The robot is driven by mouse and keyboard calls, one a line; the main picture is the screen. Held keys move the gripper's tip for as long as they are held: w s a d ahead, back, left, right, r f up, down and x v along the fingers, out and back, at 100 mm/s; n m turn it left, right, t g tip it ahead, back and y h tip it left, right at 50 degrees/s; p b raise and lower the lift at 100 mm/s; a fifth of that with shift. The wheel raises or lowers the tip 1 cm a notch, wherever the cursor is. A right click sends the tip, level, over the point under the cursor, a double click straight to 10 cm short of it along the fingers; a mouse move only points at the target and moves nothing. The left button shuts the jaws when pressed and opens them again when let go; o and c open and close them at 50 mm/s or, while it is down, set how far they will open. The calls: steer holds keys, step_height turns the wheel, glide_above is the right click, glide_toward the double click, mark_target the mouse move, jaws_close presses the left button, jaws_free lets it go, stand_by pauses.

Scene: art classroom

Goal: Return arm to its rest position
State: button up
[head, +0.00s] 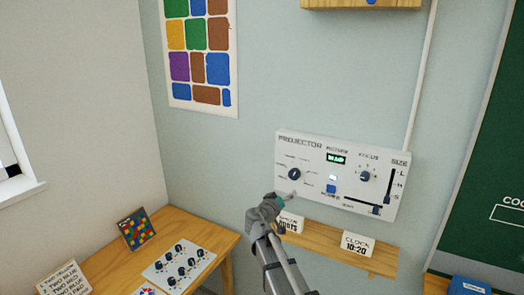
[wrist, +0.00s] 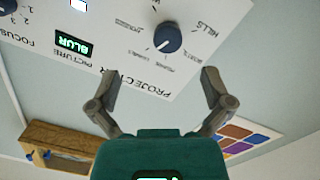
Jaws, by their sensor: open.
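My gripper (head: 290,198) is in front of the lower left of the white projector panel (head: 322,150), with my arm reaching up from the bottom of the head view. In the wrist view my gripper (wrist: 158,74) has its two grey fingers spread wide with nothing between them. The panel's dark picture knob (head: 295,174) is just above the fingers in the head view. In the wrist view this knob (wrist: 167,37) lies beyond the fingertips, apart from them. The panel's green display (wrist: 74,45) reads BLUR.
A wooden ledge (head: 330,246) below the panel carries a clock card (head: 357,244) and another card partly behind my arm. A wooden table (head: 207,236) at left holds a knob board (head: 178,264) and a coloured grid (head: 136,229). A green chalkboard (head: 490,190) is at right.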

steer(key=s+d+f+g+y+b, duration=0.1)
steer(key=s+d+f+g+y, duration=0.1)
steer(key=s+d+f+g, duration=0.3)
steer(key=s+d+f+m+g+y+b, duration=0.1)
steer(key=s+d+f+g+b, duration=0.1)
steer(key=s+f, duration=0.6)
steer(key=s+d+f+g+y+b, duration=0.1)
steer(key=s+d+f+g+y, duration=0.1)
steer(key=s+d+f+g, duration=0.3)
steer(key=s+a+f+n+g+y, duration=0.1)
steer(key=s+a+f+y, duration=0.1)
steer(key=s, duration=0.3)
steer(key=s+a+f+g+y+b, duration=0.1)
steer(key=s+a+f+y, duration=0.1)
steer(key=s, duration=0.3)
steer(key=shift+a+f+n+y, duration=0.4)
steer(key=shift+a+f, duration=0.1)
steer(key=shift+a, duration=0.35)
